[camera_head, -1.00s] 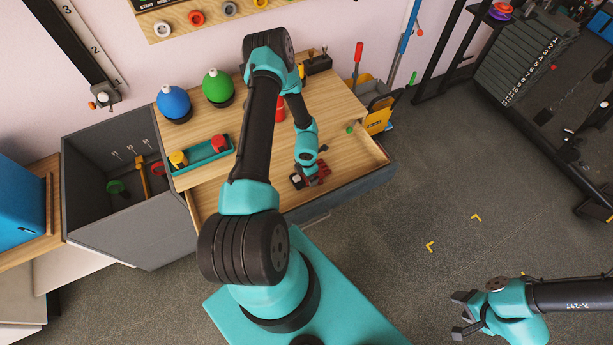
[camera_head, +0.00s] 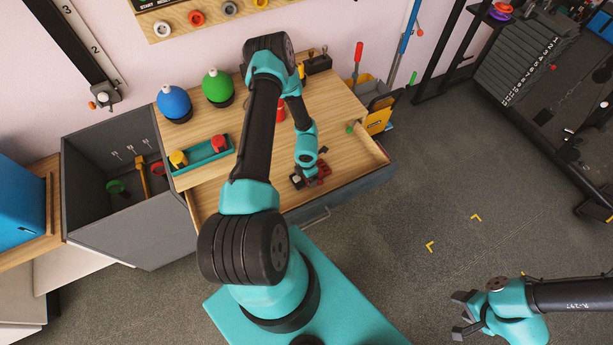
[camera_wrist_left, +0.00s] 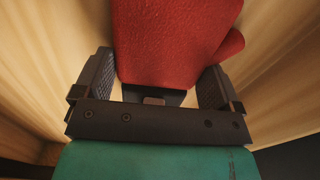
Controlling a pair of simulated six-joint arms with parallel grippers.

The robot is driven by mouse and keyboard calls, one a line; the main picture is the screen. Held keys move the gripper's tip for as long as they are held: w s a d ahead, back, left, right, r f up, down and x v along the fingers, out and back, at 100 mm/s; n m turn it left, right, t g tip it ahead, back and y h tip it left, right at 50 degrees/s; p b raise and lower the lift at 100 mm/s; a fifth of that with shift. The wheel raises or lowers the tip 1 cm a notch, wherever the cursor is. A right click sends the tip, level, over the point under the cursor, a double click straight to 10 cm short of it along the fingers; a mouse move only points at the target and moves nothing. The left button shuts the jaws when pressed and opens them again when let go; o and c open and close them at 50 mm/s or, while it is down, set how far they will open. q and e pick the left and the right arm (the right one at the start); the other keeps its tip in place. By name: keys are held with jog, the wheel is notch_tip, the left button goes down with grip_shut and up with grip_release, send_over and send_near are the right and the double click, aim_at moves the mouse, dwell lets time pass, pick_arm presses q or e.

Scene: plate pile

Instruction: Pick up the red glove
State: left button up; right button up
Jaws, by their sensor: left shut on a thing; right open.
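The red glove (camera_head: 323,172) shows in the head view as a small red patch at my left gripper, low in the open wooden drawer. My left gripper (camera_head: 307,178) is shut on it. In the left wrist view the glove (camera_wrist_left: 170,40) fills the space between the two dark fingers of the left gripper (camera_wrist_left: 156,88), and a rounded part sticks out to the right. Its far end is cut off by the frame. My right gripper (camera_head: 462,314) is open and empty at the lower right, over the grey floor, away from the glove.
The open drawer (camera_head: 372,150) has raised walls around the left gripper. Behind it, the wooden top holds a blue ball (camera_head: 173,101), a green ball (camera_head: 217,86) and a teal tray (camera_head: 203,157). A grey bin (camera_head: 110,225) stands left.

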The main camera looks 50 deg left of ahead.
pick_arm(q)
jog(key=shift+r, duration=0.15)
notch_tip(320, 180, up, 28)
dwell(0.8)
dwell(0.6)
jog(key=w+d+f+m, duration=0.4)
jog(key=w+d+m, duration=0.7)
jog(key=m, duration=0.6)
jog(key=w+d+f+m, duration=0.4)
jog(key=w+d+m, duration=0.6)
jog(key=d+m, duration=0.3)
jog(key=shift+w+d+f+m, duration=0.15)
jog(key=shift+w+f+m, duration=0.2)
jog(key=shift+m, duration=1.55)
jog(key=shift+r, duration=0.1)
